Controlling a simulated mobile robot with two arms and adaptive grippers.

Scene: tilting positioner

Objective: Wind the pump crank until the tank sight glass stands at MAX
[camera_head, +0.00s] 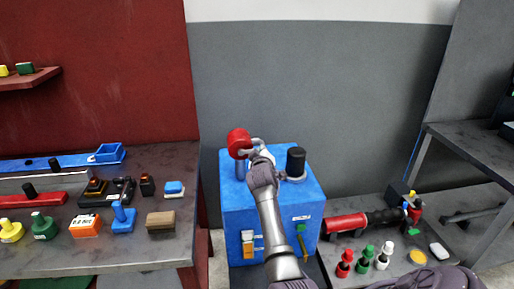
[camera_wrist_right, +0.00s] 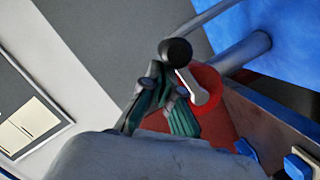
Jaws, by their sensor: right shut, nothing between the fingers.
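The blue pump unit (camera_head: 233,207) stands on the floor between two benches. A red round part (camera_head: 239,141) sits at its upper back left; it also shows in the wrist view (camera_wrist_right: 208,84). There, a pale crank arm (camera_wrist_right: 194,88) with a black knob (camera_wrist_right: 175,51) lies across the red part. My right gripper (camera_wrist_right: 165,82) is shut and empty close to the knob and crank arm; I cannot tell whether it touches them. In the head view the right gripper (camera_head: 258,156) partly hides the crank. I cannot make out the sight glass level. My left gripper is out of view.
A black cylinder (camera_head: 295,160) stands on the unit's top. The left bench (camera_head: 185,225) holds several small coloured parts. On the lower right bench lie a red-and-black tool (camera_head: 347,222) and several small bottles (camera_head: 364,258). A grey wall stands behind.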

